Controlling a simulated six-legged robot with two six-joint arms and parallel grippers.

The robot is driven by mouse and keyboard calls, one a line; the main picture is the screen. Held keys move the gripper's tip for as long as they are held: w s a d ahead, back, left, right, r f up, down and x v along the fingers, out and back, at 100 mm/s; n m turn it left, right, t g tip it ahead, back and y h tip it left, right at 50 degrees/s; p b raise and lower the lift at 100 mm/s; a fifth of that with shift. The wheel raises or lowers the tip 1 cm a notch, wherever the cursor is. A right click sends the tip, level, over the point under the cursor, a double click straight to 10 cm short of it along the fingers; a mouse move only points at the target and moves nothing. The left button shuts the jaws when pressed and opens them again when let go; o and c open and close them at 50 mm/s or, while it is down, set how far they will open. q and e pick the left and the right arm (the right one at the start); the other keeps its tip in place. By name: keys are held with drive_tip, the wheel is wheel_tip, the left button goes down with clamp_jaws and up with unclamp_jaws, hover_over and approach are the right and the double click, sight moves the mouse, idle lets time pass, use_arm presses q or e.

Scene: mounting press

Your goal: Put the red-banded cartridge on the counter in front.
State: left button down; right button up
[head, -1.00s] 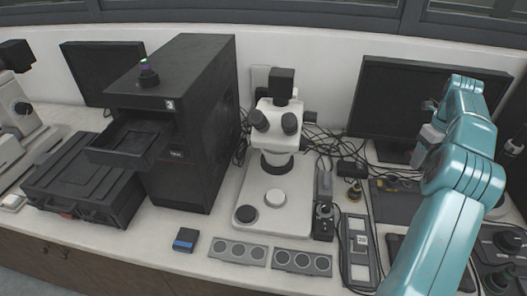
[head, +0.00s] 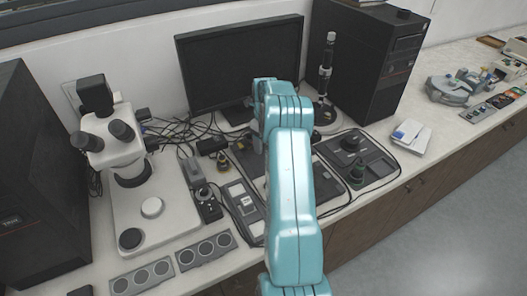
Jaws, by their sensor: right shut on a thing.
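My right arm reaches up the middle of the head view. Its gripper (head: 258,142) is mostly hidden behind the arm, over the counter in front of the monitor. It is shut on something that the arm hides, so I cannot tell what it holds. I cannot make out a red band anywhere. A small dark cartridge-like piece with a yellowish band (head: 222,160) stands left of the gripper. The counter (head: 340,206) runs across the view. My left gripper is not in view.
A white microscope (head: 125,150) stands at the left, with grey plates with round wells (head: 205,250) in front. A monitor (head: 240,65) and a black tower (head: 365,60) stand behind. Bare counter shows at the right, around a white-and-blue item (head: 408,135).

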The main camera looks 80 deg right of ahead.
drive_tip(key=shift+w+a+f, duration=0.1)
drive_tip(key=shift+w+f, duration=0.05)
drive_tip(key=shift+f, duration=0.55)
wheel_tip(320, 180, down, 4)
drive_tip(key=shift+r+p, duration=0.15)
drive_tip(key=shift+p, duration=0.25)
drive_tip(key=o, duration=1.1)
drive_tip(key=shift+f, duration=0.25)
drive_tip(key=shift+r, duration=0.1)
